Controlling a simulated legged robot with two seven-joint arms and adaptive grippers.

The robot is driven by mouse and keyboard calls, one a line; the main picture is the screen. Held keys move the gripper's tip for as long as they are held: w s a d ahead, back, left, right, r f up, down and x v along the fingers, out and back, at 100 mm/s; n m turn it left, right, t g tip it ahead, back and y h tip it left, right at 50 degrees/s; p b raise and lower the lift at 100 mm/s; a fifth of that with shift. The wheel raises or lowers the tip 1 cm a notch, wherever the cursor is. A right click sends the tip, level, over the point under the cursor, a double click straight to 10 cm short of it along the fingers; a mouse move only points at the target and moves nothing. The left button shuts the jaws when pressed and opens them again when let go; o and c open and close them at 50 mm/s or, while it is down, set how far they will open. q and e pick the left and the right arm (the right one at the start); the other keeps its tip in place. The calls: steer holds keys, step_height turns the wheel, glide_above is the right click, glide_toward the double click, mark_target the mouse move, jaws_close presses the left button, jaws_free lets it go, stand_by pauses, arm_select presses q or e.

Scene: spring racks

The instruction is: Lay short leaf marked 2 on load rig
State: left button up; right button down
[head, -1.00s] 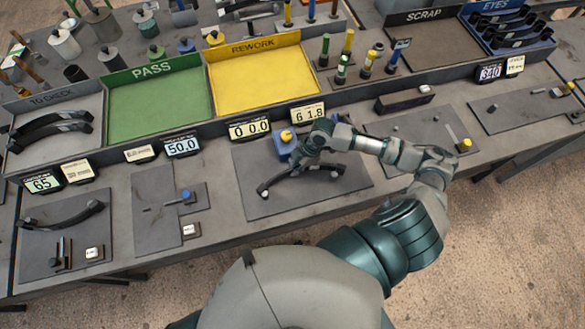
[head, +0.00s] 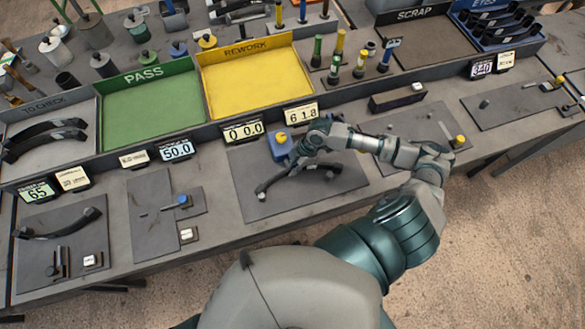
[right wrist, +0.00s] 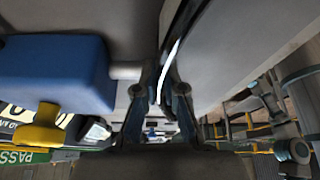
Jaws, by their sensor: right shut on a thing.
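My right gripper (head: 298,160) is shut on a dark, curved leaf (head: 270,183) over the grey plate of the middle station (head: 245,207). This station has a blue block with a yellow knob (head: 282,146) and displays reading 0 0.0 and 6 1.8. The gripper hides the middle of the leaf, and I cannot read a mark on it. I cannot tell whether the leaf touches its supports. In the right wrist view the leaf (right wrist: 172,50) stands on edge between the fingers (right wrist: 160,95), beside the blue block (right wrist: 55,72). My left gripper is out of view.
Another dark leaf (head: 62,226) lies at the left station. Two more lie in the TO CHECK tray (head: 75,105). The green PASS tray (head: 150,115) and yellow REWORK tray (head: 255,85) are empty. A dark box (head: 397,98) stands right of the middle station.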

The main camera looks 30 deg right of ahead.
mark_target(282, 178)
steer(key=shift+s+a, duration=0.1)
steer(key=shift+a, duration=0.15)
steer(key=shift+a+r+p, duration=0.2)
steer(key=shift+a+p, duration=0.1)
steer(key=shift+a, duration=0.4)
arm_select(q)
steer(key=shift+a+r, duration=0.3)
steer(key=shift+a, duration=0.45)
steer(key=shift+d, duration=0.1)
arm_select(e)
steer(key=shift+a+r+p, duration=0.1)
steer(key=shift+a+p, duration=0.25)
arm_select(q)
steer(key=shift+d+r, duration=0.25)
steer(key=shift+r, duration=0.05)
arm_select(e)
steer(key=shift+a, duration=0.2)
steer(key=shift+d, duration=0.15)
